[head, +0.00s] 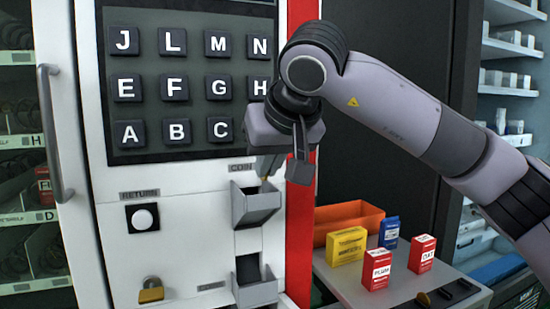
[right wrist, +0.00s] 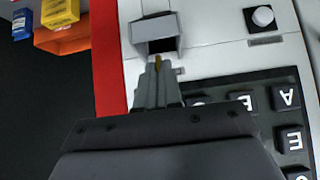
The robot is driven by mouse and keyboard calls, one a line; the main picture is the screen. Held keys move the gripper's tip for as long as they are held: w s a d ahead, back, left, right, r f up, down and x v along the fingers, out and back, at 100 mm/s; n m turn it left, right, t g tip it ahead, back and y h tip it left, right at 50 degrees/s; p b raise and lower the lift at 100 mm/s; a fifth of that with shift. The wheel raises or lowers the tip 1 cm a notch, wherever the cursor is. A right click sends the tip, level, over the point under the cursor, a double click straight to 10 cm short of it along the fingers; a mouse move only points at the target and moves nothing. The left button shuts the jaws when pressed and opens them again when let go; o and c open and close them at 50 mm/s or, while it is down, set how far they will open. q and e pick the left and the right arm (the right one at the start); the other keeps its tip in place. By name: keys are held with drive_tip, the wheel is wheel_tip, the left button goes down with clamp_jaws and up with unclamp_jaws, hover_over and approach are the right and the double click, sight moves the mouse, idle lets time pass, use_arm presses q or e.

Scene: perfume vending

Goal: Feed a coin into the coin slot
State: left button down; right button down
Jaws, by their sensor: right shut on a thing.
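The vending machine's white front carries a COIN label (head: 240,167), with a grey hopper-shaped coin tray (head: 257,208) below it. The tray also shows in the right wrist view (right wrist: 156,30), just beyond my fingertips. My right gripper (head: 268,172) is in front of the panel by the COIN label, just above the tray. In the right wrist view, my right gripper (right wrist: 157,72) is shut on a small gold coin (right wrist: 158,61), whose edge sticks out at the tips. The slot opening itself is hidden behind the gripper in the head view. My left gripper is not in view.
The lettered keypad (head: 190,80) is above, the round RETURN button (head: 143,218) to the left. A second grey tray (head: 256,290) and a brass padlock (head: 151,290) are lower. At right, a side table holds small boxes (head: 376,270) and an orange bin (head: 340,215).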

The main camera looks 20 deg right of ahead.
drive_tip(key=shift+w+f, duration=0.45)
drive_tip(key=shift+w, duration=0.35)
drive_tip(key=shift+p+x, duration=0.35)
drive_tip(key=shift+x, duration=1.15)
drive_tip(key=c, duration=1.2)
unclamp_jaws()
drive_tip(key=v, duration=0.7)
drive_tip(key=shift+s, duration=0.1)
